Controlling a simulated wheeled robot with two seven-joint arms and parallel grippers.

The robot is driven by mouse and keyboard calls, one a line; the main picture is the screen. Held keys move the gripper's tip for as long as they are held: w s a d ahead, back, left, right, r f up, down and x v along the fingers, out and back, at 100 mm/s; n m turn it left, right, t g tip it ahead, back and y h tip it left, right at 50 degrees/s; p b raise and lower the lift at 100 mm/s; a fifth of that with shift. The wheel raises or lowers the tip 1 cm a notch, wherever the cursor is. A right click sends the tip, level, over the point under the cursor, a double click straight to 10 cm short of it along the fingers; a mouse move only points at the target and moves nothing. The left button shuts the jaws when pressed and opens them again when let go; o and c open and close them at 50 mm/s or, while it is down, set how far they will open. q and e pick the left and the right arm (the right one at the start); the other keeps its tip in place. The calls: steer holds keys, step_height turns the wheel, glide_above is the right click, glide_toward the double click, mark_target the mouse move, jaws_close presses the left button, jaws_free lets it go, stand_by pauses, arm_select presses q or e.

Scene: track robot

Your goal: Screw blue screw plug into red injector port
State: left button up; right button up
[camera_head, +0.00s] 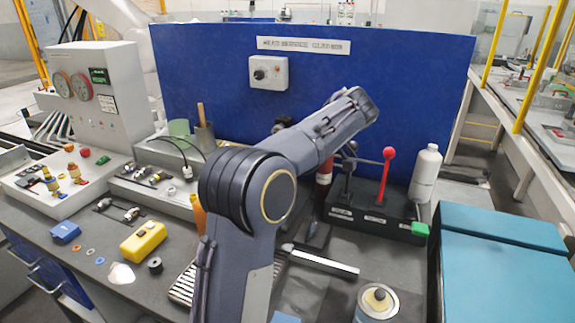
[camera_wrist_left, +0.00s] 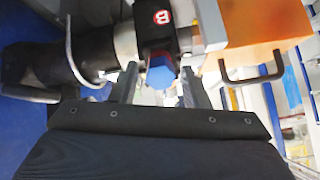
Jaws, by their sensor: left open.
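In the left wrist view, a blue faceted plug-like piece (camera_wrist_left: 161,73) sits at the lower end of a black block with a red badge (camera_wrist_left: 161,17). The two fingers of my left gripper (camera_wrist_left: 160,86) stand apart on either side of it in the picture. I cannot tell whether they touch it or how far it is in depth. In the head view, my arm crosses the bench and no fingertips show. A red cylindrical part (camera_head: 323,172) is partly hidden behind the arm; I cannot tell whether it is the injector port. My right gripper is not in view.
A blue panel (camera_head: 380,60) stands behind the bench. A black lever box with a red-knobbed lever (camera_head: 388,155) and a white bottle (camera_head: 425,172) stand right of my arm. A yellow block (camera_head: 143,241) and small parts lie left. An open can (camera_head: 376,302) stands at front.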

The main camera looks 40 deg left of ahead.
arm_select(q)
steer(key=n+b, duration=0.5)
steer(key=n, duration=0.2)
steer(key=shift+f, duration=0.15)
steer(key=shift+n+b, duration=0.6)
steer(key=shift+n, duration=0.4)
steer(key=shift+r+n, duration=0.2)
steer(key=shift+n, duration=0.1)
